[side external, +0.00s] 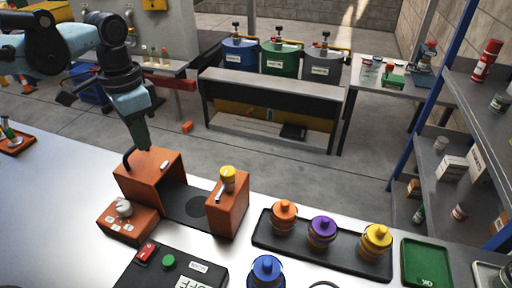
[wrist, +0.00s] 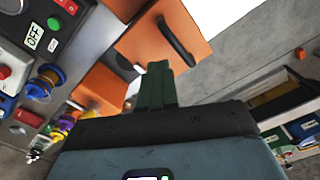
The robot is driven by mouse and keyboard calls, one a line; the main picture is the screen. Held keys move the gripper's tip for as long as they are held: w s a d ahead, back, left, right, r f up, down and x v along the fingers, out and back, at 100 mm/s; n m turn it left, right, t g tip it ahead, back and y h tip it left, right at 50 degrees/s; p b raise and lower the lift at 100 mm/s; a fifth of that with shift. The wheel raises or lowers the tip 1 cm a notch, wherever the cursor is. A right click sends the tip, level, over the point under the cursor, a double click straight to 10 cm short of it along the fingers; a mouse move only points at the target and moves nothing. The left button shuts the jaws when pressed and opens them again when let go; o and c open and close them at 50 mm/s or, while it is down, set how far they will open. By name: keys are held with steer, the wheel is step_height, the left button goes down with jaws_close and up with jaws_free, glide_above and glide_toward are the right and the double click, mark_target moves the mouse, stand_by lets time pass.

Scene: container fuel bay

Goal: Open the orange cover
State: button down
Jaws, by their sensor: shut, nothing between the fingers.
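The orange cover (side external: 150,168) is the block-shaped part at the left of an orange and black fixture on the bench. A black bar handle (side external: 128,160) stands at its left edge. In the wrist view the cover (wrist: 140,42) shows as an orange panel with the black handle (wrist: 178,42) across it. My gripper (side external: 145,147) points down just above the cover's top and is shut and empty. Its fingertips also show in the wrist view (wrist: 160,68), below the handle in the picture. I cannot tell whether they touch the cover.
An orange post with a yellow knob (side external: 228,180) stands right of the cover, across a black plate (side external: 186,204). An orange box with a white knob (side external: 124,208) sits in front. A black tray (side external: 263,235) holds orange, purple and yellow canisters. A control box (side external: 170,270) is nearby.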

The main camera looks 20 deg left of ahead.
mark_target(149, 163)
step_height(149, 163, up, 5)
steer(key=shift+f, duration=0.2)
stand_by(0.4)
steer(key=s+a+f+n+t, duration=0.5)
steer(key=s+a+n+t, duration=0.1)
steer(key=s+a+t, duration=0.1)
steer(key=shift+s+a+f, duration=0.3)
steer(key=shift+a, duration=0.35)
